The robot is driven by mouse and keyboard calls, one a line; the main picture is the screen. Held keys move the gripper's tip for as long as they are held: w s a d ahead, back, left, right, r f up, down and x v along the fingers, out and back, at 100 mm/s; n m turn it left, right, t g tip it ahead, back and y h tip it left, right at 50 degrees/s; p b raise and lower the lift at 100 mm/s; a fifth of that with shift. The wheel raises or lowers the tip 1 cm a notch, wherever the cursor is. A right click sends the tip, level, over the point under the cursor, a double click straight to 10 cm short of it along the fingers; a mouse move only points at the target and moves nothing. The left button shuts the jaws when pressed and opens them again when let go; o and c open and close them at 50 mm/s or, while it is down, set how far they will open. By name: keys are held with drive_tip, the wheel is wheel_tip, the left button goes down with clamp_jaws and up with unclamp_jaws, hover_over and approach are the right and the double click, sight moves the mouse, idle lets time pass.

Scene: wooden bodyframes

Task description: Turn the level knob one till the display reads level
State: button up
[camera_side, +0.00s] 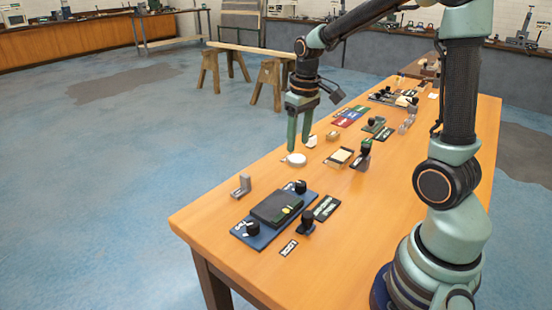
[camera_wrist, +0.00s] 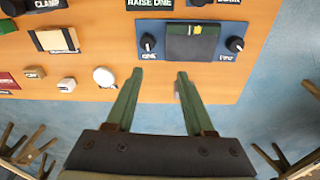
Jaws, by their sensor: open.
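The blue panel (camera_side: 246,238) lies near the table's near end and also shows at the top of the wrist view (camera_wrist: 215,57). It carries a dark display box (camera_side: 270,209) with a small yellow-green mark (camera_wrist: 197,30). Black knob one (camera_wrist: 147,42) is at the panel's left in the wrist view, and at its far end in the side view (camera_side: 300,187). Knob two (camera_wrist: 234,44) is at the other end. My gripper (camera_side: 299,146) is open and empty, fingers pointing down, above the table's left edge and apart from the panel. Its spread fingers also show in the wrist view (camera_wrist: 160,73).
A white disc (camera_side: 296,159) lies below my fingers. A grey bracket (camera_side: 242,186) stands beside the panel, partly hidden by a finger in the wrist view. A black knob post (camera_side: 306,222) and labels sit right of the panel. Several other fixtures line the table farther back.

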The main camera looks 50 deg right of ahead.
drive_tip(key=g, duration=0.1)
approach(301, 183)
wheel_tip(301, 183, down, 10)
drive_tip(key=shift+w+d+r, duration=0.1)
drive_tip(key=shift+w+r, duration=0.05)
idle(0.4)
drive_tip(key=shift+m, duration=0.3)
clamp_jaws()
